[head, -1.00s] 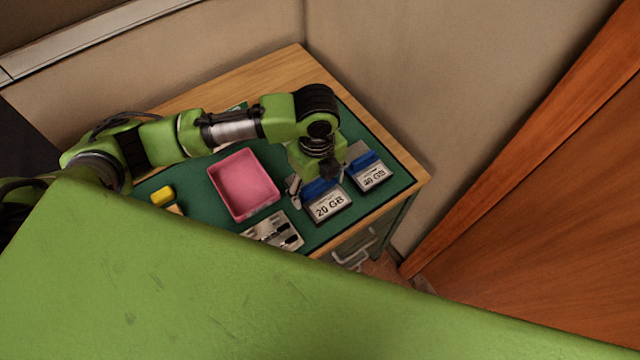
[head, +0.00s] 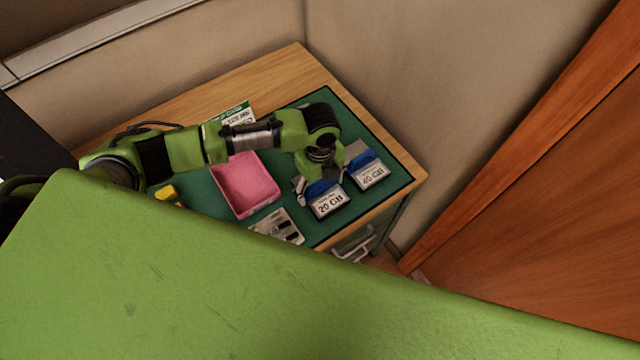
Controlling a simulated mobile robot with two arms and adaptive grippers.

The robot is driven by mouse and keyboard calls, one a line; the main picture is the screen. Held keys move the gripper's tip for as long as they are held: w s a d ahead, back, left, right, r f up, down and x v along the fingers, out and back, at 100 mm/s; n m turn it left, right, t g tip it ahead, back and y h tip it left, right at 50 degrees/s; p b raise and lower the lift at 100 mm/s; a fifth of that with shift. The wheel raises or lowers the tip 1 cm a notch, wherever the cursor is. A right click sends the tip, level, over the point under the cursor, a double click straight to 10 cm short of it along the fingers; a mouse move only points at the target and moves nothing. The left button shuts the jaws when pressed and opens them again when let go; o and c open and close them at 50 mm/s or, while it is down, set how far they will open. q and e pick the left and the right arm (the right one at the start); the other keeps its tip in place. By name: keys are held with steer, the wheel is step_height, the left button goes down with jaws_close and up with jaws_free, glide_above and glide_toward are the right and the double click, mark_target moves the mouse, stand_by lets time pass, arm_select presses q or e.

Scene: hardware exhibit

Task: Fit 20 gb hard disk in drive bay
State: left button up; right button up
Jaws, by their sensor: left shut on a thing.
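The 20 GB hard disk (head: 330,204) has a pale label and a blue part at its back edge. It is at the front right of the green mat. My left gripper (head: 318,180) reaches down at its blue back edge and is shut on it; the fingertips are mostly hidden. I cannot tell whether the disk touches the mat. A similar 40 GB disk (head: 371,176) with a blue back edge stands just to its right. I cannot make out the drive bay. My right gripper is not in view.
A pink tray (head: 246,184) stands left of the disks on the green mat (head: 340,107). A tool holder (head: 277,226), a yellow block (head: 166,192) and a printed card (head: 236,114) are nearby. My large green body part covers the foreground. Walls border the wooden table (head: 282,68).

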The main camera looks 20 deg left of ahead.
mark_target(319, 183)
arm_select(q)
steer(key=o, duration=0.8)
steer(key=shift+f, duration=0.1)
steer(key=shift+o, duration=0.2)
steer(key=shift+f+b, duration=0.2)
steer(key=shift+b, duration=0.3)
step_height(319, 183, up, 4)
steer(key=shift+a+r+b, duration=0.1)
steer(key=shift+r+b, duration=0.15)
steer(key=shift+b, duration=0.8)
step_height(319, 183, up, 10)
steer(key=shift+s+f+b, duration=0.15)
steer(key=shift+b, duration=0.25)
steer(key=shift+f, duration=0.1)
